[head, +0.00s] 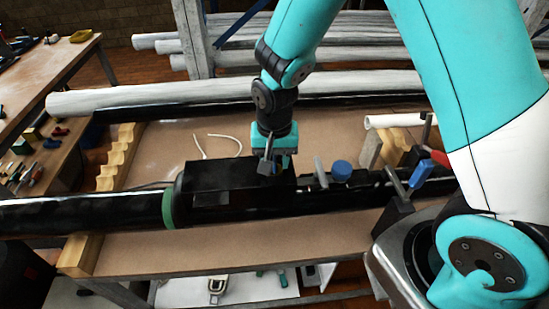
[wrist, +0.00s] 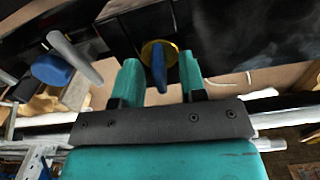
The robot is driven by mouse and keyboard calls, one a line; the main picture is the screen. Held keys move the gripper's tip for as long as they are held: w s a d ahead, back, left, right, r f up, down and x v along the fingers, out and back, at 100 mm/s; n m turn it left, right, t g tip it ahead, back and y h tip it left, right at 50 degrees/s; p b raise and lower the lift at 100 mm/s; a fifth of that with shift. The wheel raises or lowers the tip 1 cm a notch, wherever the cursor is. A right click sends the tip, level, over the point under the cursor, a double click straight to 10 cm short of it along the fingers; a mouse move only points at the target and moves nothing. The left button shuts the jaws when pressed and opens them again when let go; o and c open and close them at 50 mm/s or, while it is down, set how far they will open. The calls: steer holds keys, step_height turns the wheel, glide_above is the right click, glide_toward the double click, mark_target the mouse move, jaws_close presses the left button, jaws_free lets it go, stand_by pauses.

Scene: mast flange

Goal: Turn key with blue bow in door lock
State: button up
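In the wrist view a blue key bow (wrist: 159,71) stands out edge-on from a round brass-coloured lock face (wrist: 151,50) on a black surface. My gripper (wrist: 160,72) has its two teal fingers apart, one on each side of the bow, with a visible gap on both sides. In the head view my gripper (head: 270,163) is at the black housing (head: 225,176) on the dark pipe. The key and lock cannot be made out there. How deep the key sits is hidden.
A grey lever (head: 321,172) and a blue knob (head: 341,170) stand just right of the housing; both show at left in the wrist view. A blue-handled clamp (head: 420,174) is farther right. A white pipe (head: 220,93) lies behind. The brown bench top (head: 230,253) is clear in front.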

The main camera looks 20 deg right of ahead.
step_height(320, 180, up, 6)
steer(key=p, duration=0.4)
steer(key=shift+f, duration=0.2)
steer(key=shift+a, duration=0.1)
steer(key=s+a+r+n+y+b, duration=0.2)
steer(key=s+r+n+b, duration=0.2)
steer(key=s, duration=0.5)
steer(key=s+a+r+n+y+b, duration=0.2)
steer(key=s+r+n+b, duration=0.2)
steer(key=s+n+b, duration=0.3)
steer(key=s+b, duration=0.1)
steer(key=s, duration=0.1)
steer(key=shift+s+a+n, duration=0.2)
steer(key=shift+s+n, duration=0.1)
steer(key=shift+n, duration=0.1)
stand_by(1.8)
